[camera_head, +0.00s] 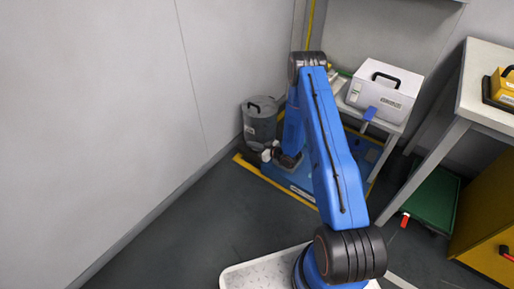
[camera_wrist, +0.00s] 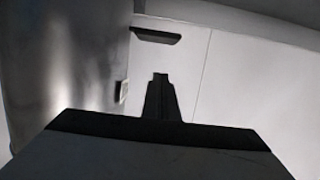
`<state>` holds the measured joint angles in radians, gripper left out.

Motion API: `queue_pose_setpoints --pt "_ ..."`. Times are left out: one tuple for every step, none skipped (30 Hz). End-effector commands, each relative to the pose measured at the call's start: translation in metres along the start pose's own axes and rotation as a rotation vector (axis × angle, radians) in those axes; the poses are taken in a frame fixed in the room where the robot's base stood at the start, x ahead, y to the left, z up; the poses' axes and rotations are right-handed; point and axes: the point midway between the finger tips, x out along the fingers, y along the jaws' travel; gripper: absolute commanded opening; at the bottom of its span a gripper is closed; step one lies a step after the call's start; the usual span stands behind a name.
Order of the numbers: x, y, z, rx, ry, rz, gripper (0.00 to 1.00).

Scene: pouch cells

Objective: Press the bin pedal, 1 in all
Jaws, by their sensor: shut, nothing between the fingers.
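The bin (camera_head: 260,122) is a grey cylinder with a dark handle on its lid, standing upright by the wall. Its grey side (camera_wrist: 65,60) fills the left of the wrist view. My gripper (camera_head: 267,154) is low in front of the bin, small and partly hidden by my blue arm. In the wrist view its dark fingers (camera_wrist: 160,82) are together and empty, to the right of the bin's side. A dark flat piece (camera_wrist: 157,35) shows beyond the fingertips; I cannot tell whether it is the pedal. I cannot make out the pedal in the head view.
The bin stands on a blue mat (camera_head: 302,192) edged in yellow. A small table with a white case (camera_head: 384,92) stands to the right. A workbench (camera_head: 490,85) is at the far right, with a green trolley (camera_head: 434,202) below. The left floor is clear.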

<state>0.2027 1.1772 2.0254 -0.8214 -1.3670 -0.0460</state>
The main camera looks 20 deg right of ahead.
Motion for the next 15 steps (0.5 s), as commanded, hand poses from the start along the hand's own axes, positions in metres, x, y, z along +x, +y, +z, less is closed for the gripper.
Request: queue_pose_setpoints --pt "0.010 -0.001 0.000 -0.002 0.001 -0.002 0.00" --pt "0.015 -0.001 0.000 -0.002 0.002 -0.002 0.00" --pt "0.022 -0.001 0.000 -0.001 0.001 -0.002 0.00" --pt "0.028 -0.001 0.000 -0.001 0.001 -0.002 0.00" --pt "0.033 -0.001 0.000 -0.001 0.001 -0.002 0.00" --pt "0.039 -0.001 0.001 -0.001 0.000 -0.002 0.00" --pt "0.044 -0.001 0.001 -0.001 0.000 -0.001 0.00" --pt "0.043 0.000 0.008 0.001 -0.001 0.000 0.00" --pt "0.043 0.000 0.013 0.002 -0.002 0.000 0.00" --pt "0.044 0.000 0.018 0.002 -0.002 0.001 0.00" --pt "0.044 0.000 0.021 0.002 -0.002 0.001 0.00" --pt "0.046 0.000 0.024 0.002 -0.001 0.001 0.00" --pt "0.046 0.000 0.027 0.001 0.000 0.001 0.00" --pt "0.047 0.000 0.029 0.001 0.000 0.001 0.00" --pt "0.048 0.000 0.032 0.001 0.000 0.001 0.00"
